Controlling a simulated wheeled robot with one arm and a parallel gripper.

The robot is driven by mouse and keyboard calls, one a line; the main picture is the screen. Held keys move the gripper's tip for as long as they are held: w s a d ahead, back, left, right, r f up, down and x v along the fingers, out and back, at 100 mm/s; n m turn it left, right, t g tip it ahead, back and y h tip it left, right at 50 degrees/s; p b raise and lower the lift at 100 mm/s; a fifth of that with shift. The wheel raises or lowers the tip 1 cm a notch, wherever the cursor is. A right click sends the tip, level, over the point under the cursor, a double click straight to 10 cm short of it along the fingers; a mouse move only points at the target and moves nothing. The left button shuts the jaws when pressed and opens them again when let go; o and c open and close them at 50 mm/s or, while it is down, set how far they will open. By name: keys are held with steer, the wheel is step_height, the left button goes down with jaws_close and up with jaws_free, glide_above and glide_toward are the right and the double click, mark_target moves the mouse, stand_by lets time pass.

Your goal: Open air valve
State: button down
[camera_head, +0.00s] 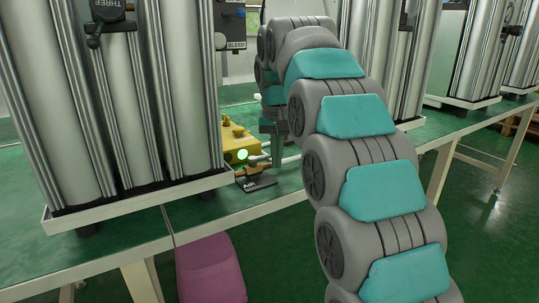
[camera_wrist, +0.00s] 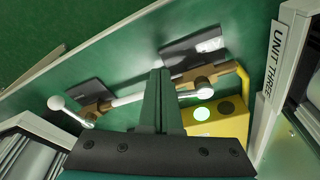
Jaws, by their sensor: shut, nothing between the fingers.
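The air valve sits by the black plate marked AIR (camera_head: 258,183) near the table's front edge. In the wrist view its brass body (camera_wrist: 194,76) lies beside a dark plate (camera_wrist: 195,47), with a pale round-ended handle (camera_wrist: 203,91) just below it. My gripper (camera_wrist: 160,73) is shut and empty. Its fingers point past the left side of this valve, close to the handle; whether they touch I cannot tell.
A second brass valve (camera_wrist: 97,108) with a white ball-ended lever (camera_wrist: 57,103) and its own plate lies at left in the wrist view. A yellow box (camera_head: 238,143) stands behind the AIR plate. A purple object (camera_head: 210,268) is below the table.

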steer(key=shift+w+p, duration=0.55)
steer(key=shift+w, duration=0.15)
steer(key=shift+r, duration=0.1)
